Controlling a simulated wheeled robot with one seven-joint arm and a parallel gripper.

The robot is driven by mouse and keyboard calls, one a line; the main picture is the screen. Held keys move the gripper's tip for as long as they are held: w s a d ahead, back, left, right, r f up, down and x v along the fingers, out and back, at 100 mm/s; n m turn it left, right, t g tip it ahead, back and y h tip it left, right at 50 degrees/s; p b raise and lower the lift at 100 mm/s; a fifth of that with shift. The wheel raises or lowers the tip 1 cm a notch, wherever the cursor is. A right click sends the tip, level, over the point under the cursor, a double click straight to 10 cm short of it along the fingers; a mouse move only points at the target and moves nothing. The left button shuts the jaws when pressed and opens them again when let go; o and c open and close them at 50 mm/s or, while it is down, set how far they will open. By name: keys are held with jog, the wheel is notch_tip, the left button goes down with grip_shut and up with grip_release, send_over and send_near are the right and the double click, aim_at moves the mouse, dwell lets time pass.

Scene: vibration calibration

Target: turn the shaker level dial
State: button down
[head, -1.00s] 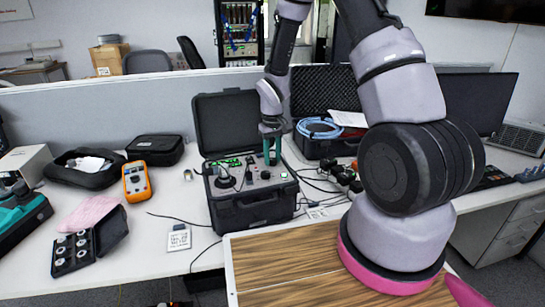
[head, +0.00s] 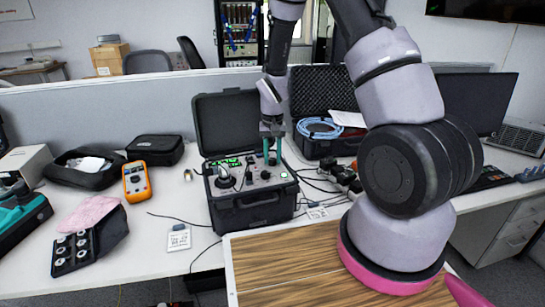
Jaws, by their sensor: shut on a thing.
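The shaker unit (head: 253,213) is an open black case with a control panel, standing on the white desk. Its panel carries a small green display, a round sensor fitting (head: 224,178) at the left and several knobs. My gripper (head: 272,159) points down over the right rear part of the panel. Its teal fingers are close together, shut on the level dial, which is mostly hidden between and behind them. A dark knob (head: 265,175) shows just below the fingertips.
The raised case lid (head: 229,122) stands behind the panel, close to my wrist. An orange multimeter (head: 137,181) lies to the left. Another open black case with a blue cable (head: 319,127) is at the right, with cables and dark connectors near it.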

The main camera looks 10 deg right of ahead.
aim_at(272, 159)
jog(key=c, duration=0.5)
grip_release()
notch_tip(272, 159, up, 11)
jog(key=shift+f, duration=0.1)
